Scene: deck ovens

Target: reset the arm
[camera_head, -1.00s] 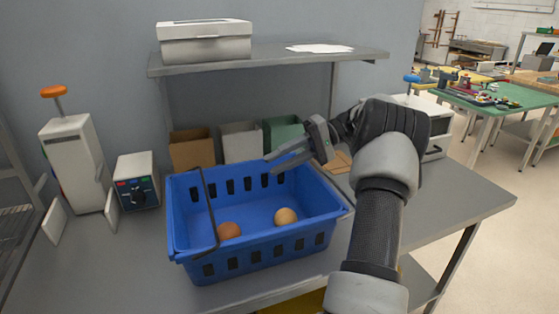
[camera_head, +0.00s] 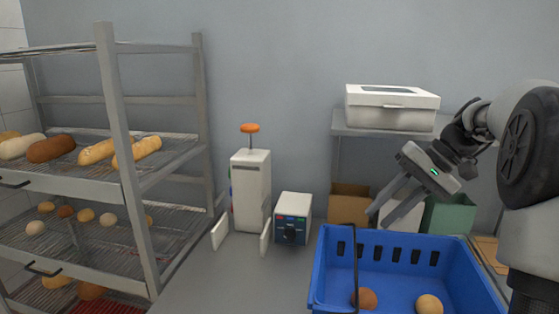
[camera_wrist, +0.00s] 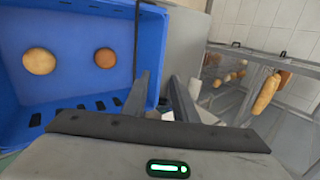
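My gripper (camera_head: 388,208) is raised above the back part of the blue basket (camera_head: 335,262) in the head view. Its two fingers are apart with nothing between them. In the wrist view my gripper (camera_wrist: 162,85) also shows two separated, empty fingers, with the basket (camera_wrist: 60,104) on the left. The basket stands on the grey table and holds a brown roll (camera_head: 364,298) and a paler roll (camera_head: 429,304). Both rolls also show in the wrist view, the brown one (camera_wrist: 105,58) and the pale one (camera_wrist: 39,61). My arm comes in from the right.
A rack (camera_head: 128,150) with loaves and rolls stands at the left. A white machine with an orange knob (camera_head: 250,190) and a small control box (camera_head: 292,218) stand on the table. A white box (camera_head: 392,108) sits on the shelf above several bins. The table front left of the basket is clear.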

